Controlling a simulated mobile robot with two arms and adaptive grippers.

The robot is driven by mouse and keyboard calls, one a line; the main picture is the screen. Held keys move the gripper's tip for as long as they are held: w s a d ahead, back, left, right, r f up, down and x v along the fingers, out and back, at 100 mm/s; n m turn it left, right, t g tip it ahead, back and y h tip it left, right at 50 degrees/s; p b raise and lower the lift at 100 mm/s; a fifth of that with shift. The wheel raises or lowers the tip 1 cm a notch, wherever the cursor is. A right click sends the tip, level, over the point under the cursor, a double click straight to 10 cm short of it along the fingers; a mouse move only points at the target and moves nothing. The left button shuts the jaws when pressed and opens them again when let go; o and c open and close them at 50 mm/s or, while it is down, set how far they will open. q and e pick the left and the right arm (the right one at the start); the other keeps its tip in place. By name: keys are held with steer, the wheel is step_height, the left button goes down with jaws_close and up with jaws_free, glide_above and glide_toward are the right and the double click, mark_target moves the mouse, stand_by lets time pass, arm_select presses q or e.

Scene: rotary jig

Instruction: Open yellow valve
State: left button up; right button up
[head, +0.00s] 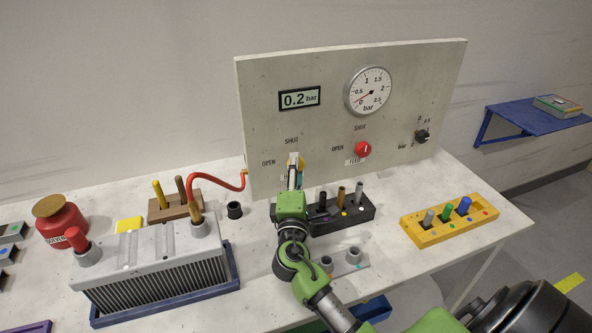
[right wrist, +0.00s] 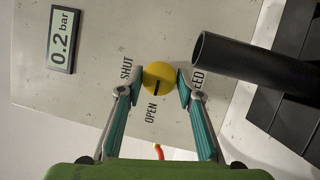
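The yellow valve (right wrist: 159,76) is a round knob on the grey panel; it also shows in the head view (head: 300,162), partly hidden by my right gripper. In the right wrist view its black mark lies in the lower half of the knob, on the side of the OPEN label. My right gripper (right wrist: 157,82) is open, with its teal fingers on either side of the knob. The right finger is very close to or touching it; a small gap shows at the left finger. In the head view my right gripper (head: 295,172) reaches the panel. My left gripper is not in view.
The panel (head: 330,130) has a display reading 0.2 bar (head: 299,98), a dial gauge (head: 369,91), a red valve (head: 363,149) and a black knob (head: 422,136). A black peg block (head: 350,215) stands close to my right arm. A red hose (head: 215,182) runs left of the valve.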

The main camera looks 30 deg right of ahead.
steer(key=shift+o, duration=0.9)
steer(key=shift+s+a, duration=0.1)
steer(key=v, duration=1.1)
steer(key=shift+s+a, duration=0.25)
steer(key=shift+s, duration=0.1)
